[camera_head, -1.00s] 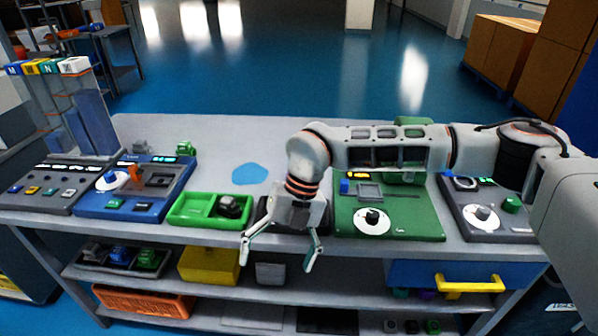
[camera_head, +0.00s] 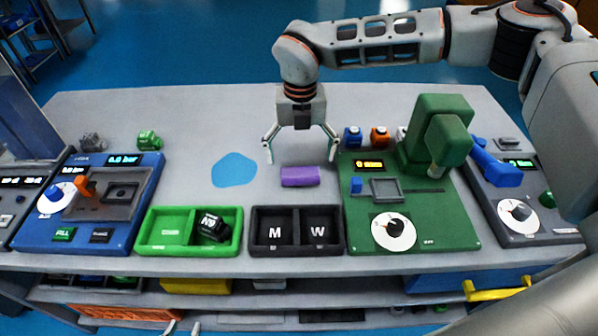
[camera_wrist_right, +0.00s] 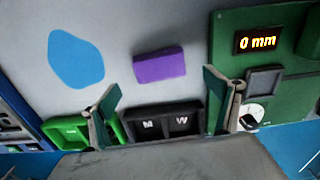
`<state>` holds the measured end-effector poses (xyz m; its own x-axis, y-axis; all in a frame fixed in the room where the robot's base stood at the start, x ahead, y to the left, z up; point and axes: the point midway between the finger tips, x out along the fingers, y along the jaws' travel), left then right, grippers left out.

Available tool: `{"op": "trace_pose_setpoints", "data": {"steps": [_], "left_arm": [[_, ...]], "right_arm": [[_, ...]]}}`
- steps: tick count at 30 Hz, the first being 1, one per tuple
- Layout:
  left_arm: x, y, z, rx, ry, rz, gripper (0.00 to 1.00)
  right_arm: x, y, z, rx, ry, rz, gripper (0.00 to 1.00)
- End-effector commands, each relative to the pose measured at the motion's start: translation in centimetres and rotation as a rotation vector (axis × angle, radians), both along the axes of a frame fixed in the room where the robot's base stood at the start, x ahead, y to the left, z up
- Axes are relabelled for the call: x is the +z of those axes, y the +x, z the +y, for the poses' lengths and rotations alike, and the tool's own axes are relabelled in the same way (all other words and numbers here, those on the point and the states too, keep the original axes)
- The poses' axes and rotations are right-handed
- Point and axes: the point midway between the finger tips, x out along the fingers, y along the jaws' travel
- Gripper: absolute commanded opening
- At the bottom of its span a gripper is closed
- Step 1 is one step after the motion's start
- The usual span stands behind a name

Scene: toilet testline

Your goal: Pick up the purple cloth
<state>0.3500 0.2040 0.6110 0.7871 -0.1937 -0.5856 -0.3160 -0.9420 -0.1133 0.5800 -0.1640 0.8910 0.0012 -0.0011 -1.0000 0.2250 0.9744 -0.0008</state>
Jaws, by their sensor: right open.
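The purple cloth (camera_head: 300,176) lies as a small folded block on the grey table, just behind the black tray marked M and W. It also shows in the right wrist view (camera_wrist_right: 159,67), ahead of the fingertips. My right gripper (camera_head: 300,155) is open and empty, pointing down above the table, with its two fingers spread to either side of the cloth in the head view. In the right wrist view its fingers (camera_wrist_right: 161,90) stand apart with nothing between them. My left gripper (camera_head: 183,327) shows only as pale tips at the bottom edge; its opening is unclear.
A blue flat patch (camera_head: 234,170) lies left of the cloth. The black tray (camera_head: 296,250) and green tray (camera_head: 150,245) stand in front. A green device (camera_head: 435,213) stands to the right, a blue device (camera_head: 122,233) to the left. The table behind is mostly clear.

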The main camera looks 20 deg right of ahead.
Motion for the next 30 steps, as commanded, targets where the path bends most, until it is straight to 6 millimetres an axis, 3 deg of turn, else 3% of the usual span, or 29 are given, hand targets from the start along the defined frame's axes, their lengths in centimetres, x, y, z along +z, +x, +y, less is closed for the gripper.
{"op": "trace_pose_setpoints", "data": {"steps": [13, 21, 25, 30], "left_arm": [[0.1, 0.3, 0.0, 0.0, 0.0, -0.008, 0.32], [0.3, 0.5, 0.0, 0.0, 0.001, -0.011, 0.32], [0.3, 0.5, 0.0, 0.0, 0.001, -0.011, 0.32], [0.3, 0.5, 0.0, 0.0, 0.001, -0.011, 0.32]], "right_arm": [[-5.1, 0.0, -0.1, 0.0, 0.001, 0.003, 0.89], [-5.5, 0.1, 0.0, 0.0, 0.001, 0.0, 0.89], [-5.5, 0.0, 0.0, 0.0, 0.001, 0.0, 0.55], [-5.5, 0.0, -0.1, 0.0, 0.001, 0.001, 0.54]]}}
